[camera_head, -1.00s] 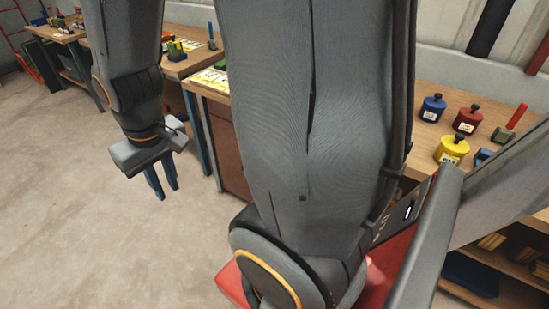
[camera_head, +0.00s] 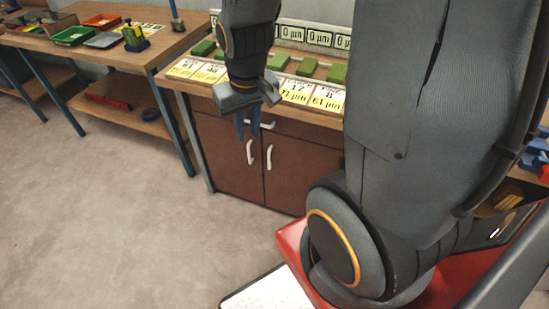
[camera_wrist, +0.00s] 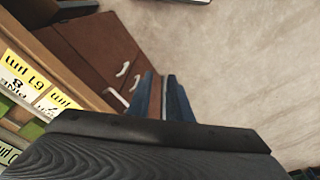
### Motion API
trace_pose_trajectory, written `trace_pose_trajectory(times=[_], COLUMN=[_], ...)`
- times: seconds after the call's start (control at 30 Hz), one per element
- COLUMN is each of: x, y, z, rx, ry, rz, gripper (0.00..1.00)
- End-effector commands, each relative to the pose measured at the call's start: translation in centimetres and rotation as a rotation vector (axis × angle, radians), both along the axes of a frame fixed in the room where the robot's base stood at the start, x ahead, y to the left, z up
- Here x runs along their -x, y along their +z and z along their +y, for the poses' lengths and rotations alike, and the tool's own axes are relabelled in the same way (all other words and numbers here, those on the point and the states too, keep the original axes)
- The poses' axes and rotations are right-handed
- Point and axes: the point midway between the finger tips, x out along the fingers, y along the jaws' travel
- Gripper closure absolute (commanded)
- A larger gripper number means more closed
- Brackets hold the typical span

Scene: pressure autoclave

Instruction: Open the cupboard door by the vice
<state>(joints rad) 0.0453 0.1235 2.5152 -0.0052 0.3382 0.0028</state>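A brown cupboard (camera_head: 221,150) with two doors stands under a bench; both doors look shut. The left door has a pale upright handle (camera_head: 250,152), and the right door (camera_head: 291,172) has a similar handle (camera_head: 269,157). A drawer handle (camera_head: 262,123) sits above them. My gripper (camera_head: 247,135) hangs pointing down, its blue fingers apart and empty. In the head view it overlaps the cupboard front just above the left handle; contact is not evident. The wrist view shows the open fingers (camera_wrist: 163,82) beside the cupboard front (camera_wrist: 100,45) and its handles (camera_wrist: 122,70). A green-and-yellow device (camera_head: 135,38), possibly the vice, stands on the left table.
The bench top (camera_head: 180,83) bears green blocks and yellow-white number cards (camera_head: 298,91). A left table (camera_head: 150,58) holds trays, with a lower shelf (camera_head: 120,107). Bare floor (camera_head: 100,200) is free in front of the cupboard. My arm hides the bench's right part.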

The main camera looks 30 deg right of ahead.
Motion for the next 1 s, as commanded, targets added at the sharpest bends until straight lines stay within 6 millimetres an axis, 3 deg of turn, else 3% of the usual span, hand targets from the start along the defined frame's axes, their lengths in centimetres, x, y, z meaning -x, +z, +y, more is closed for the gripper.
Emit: trace_pose_trajectory(times=[0.03, 0.3, 0.5, 0.7, 1.0], x=[-1.7, -9.8, -13.8, -15.8, -16.8], y=[-3.3, -16.5, -25.8, -31.4, -34.1], z=[-1.1, -7.4, -11.8, -14.5, -15.5], rx=[0.001, 0.015, 0.024, 0.031, 0.033], ry=[-0.025, -0.147, -0.219, -0.264, -0.276], rz=[-0.007, -0.102, -0.168, -0.211, -0.227], gripper=[0.81, 0.81, 0.81, 0.81, 0.81])
